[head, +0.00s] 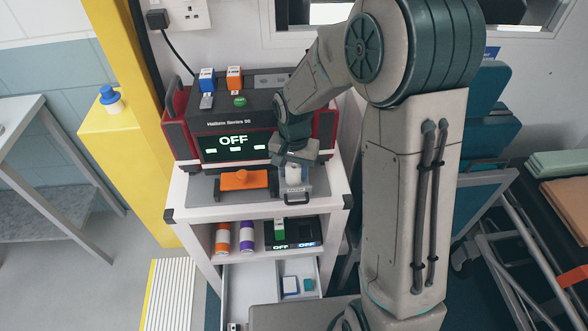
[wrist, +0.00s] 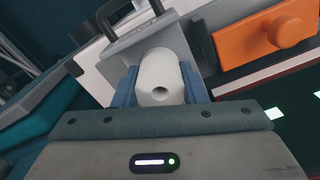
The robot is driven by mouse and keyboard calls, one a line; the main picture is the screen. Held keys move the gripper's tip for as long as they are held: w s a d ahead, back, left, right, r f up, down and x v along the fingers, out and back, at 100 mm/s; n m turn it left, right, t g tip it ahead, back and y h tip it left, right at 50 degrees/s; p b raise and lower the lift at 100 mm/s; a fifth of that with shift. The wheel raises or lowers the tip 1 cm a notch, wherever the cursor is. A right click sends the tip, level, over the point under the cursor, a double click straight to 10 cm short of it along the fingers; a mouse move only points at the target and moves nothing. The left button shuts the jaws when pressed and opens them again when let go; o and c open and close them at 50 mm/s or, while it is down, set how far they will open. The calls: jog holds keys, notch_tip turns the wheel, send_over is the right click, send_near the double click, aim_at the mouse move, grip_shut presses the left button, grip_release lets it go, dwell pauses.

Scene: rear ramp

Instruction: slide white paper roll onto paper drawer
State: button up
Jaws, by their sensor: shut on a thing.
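The white paper roll (wrist: 162,76) is held between the blue fingers of my gripper (wrist: 160,88) in the wrist view. Its round end with a dark core hole faces the camera. In the head view the roll (head: 293,174) shows small and pale below my gripper (head: 294,158). The paper drawer (head: 297,190) is a grey tray with a dark handle, standing out from the front of the machine. It also shows in the wrist view (wrist: 122,47), just beyond the roll. The roll is over or at the drawer; I cannot tell whether they touch.
The dark machine (head: 240,122) shows OFF on its screen. An orange-fronted part (head: 244,180) sits left of the paper drawer. The shelf below holds an orange tube (head: 222,237), a purple tube (head: 246,236) and a dark unit. An open white drawer (head: 236,290) is lower down.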

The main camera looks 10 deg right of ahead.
jog(key=o, duration=1)
jog(key=shift+o, duration=0.2)
notch_tip(320, 180, up, 14)
jog(key=b, duration=0.1)
jog(key=s+d+n+t, duration=0.1)
jog(key=s+d, duration=0.3)
jog(key=s, duration=0.5)
jog(key=s+d+n+t, duration=0.2)
jog(key=s+d, duration=0.3)
jog(key=s, duration=0.4)
jog(key=shift+s+d+r+n, duration=0.15)
jog(key=shift+d+n, duration=0.1)
jog(key=shift+n, duration=0.55)
